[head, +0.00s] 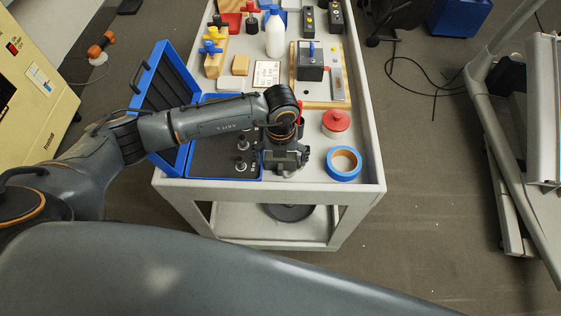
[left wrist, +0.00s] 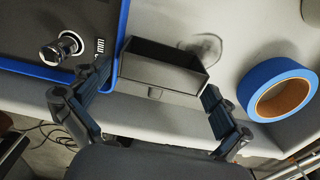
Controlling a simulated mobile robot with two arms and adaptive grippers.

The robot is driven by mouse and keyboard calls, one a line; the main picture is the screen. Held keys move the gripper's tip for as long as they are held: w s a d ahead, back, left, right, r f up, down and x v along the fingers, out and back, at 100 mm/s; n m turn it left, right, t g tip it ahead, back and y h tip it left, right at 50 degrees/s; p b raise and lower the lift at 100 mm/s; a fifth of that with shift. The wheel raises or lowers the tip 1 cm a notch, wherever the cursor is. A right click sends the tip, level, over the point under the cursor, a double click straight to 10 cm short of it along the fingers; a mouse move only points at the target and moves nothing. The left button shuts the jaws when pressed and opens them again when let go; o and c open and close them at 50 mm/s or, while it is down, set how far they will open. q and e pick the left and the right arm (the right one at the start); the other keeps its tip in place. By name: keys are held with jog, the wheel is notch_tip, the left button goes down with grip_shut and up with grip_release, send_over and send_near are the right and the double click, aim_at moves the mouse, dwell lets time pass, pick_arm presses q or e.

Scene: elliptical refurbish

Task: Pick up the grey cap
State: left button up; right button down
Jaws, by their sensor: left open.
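A grey, hollow, box-shaped piece (left wrist: 160,72), which looks like the grey cap, lies on the pale cart top in the left wrist view. My left gripper (head: 287,160) is over the front of the cart in the head view, between the blue case and the blue tape roll. Its arm and hand hide most of the cap there. In the left wrist view its two fingers are spread, one on each side of the cap. I cannot tell whether they touch it. My right gripper is in neither view.
The open blue case (head: 196,178) with metal knobs in dark foam is close on the left. A blue tape roll (head: 344,163) and a red-lidded item (head: 336,122) are close on the right. Blocks, a white bottle (head: 275,38) and a dark box (head: 310,66) stand farther back.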

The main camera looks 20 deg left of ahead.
pick_arm(q)
jog(key=c, duration=1.1)
jog(key=shift+o, duration=0.3)
